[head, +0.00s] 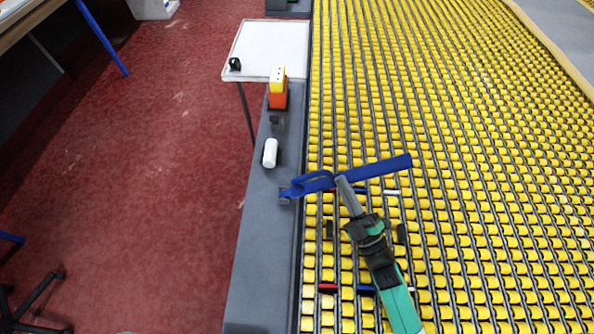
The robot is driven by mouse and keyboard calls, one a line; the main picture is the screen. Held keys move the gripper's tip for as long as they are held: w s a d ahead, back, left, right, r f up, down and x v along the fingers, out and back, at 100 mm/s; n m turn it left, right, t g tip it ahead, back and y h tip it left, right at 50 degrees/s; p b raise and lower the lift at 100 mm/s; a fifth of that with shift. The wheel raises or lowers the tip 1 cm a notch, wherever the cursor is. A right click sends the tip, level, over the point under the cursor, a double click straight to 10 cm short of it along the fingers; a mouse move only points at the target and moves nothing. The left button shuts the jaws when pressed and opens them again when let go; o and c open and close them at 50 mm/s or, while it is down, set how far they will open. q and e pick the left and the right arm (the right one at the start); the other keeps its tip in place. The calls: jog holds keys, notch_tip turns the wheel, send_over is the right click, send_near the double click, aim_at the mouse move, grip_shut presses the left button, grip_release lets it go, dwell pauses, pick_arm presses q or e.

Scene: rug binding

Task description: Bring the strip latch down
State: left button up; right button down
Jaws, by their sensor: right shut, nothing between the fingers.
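The strip latch looks to be the long blue bar (385,169), lying across the grey side rail's edge and the yellow roller bed. My right gripper (342,182) comes up from the lower right. Its shut, empty fingertips overlap the bar near its middle; I cannot tell whether they touch it. How high the bar sits above the rollers is unclear. My left gripper is not in view.
On the grey rail (262,225) stand a white cylinder (270,153) and a yellow-and-orange block (278,85). A white tray table (264,50) is beyond. Red (328,287) and blue (365,288) pieces lie on the rollers near my arm. The right part of the bed is clear.

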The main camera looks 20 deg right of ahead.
jog(key=shift+f, duration=0.15)
dwell(0.7)
jog(key=s+d+f+p, duration=0.1)
jog(key=s+d+p, duration=0.1)
jog(key=s, duration=1.2)
jog(key=shift+s+p, duration=0.4)
jog(key=shift+p, duration=0.1)
